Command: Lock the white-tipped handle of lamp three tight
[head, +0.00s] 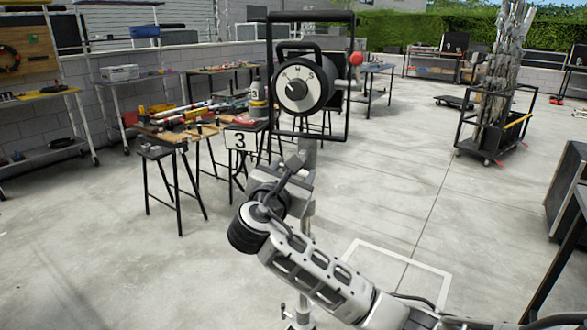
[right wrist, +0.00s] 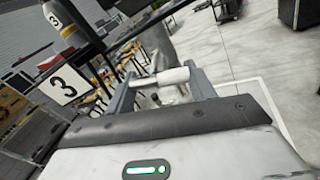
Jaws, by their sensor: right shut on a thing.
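Lamp three (head: 302,84) stands upright in the middle of the head view, a round lamp with a dial on its back inside a square black frame. A white sign with a black 3 (head: 240,140) hangs just left of its stand; it also shows in the right wrist view (right wrist: 62,83). My right gripper (head: 295,163) is at the stand below the lamp. In the right wrist view, the white tip of the handle (right wrist: 163,77) lies crosswise between my gripper's two fingers (right wrist: 165,88), which are shut on it. In the head view the gripper hides the handle. My left gripper is out of view.
A workbench with tools (head: 185,122) stands behind and left of the lamp. Shelves (head: 45,95) line the left wall. A cart with metal poles (head: 487,137) stands back right, and a dark cabinet (head: 570,185) at the right edge. The concrete floor between is clear.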

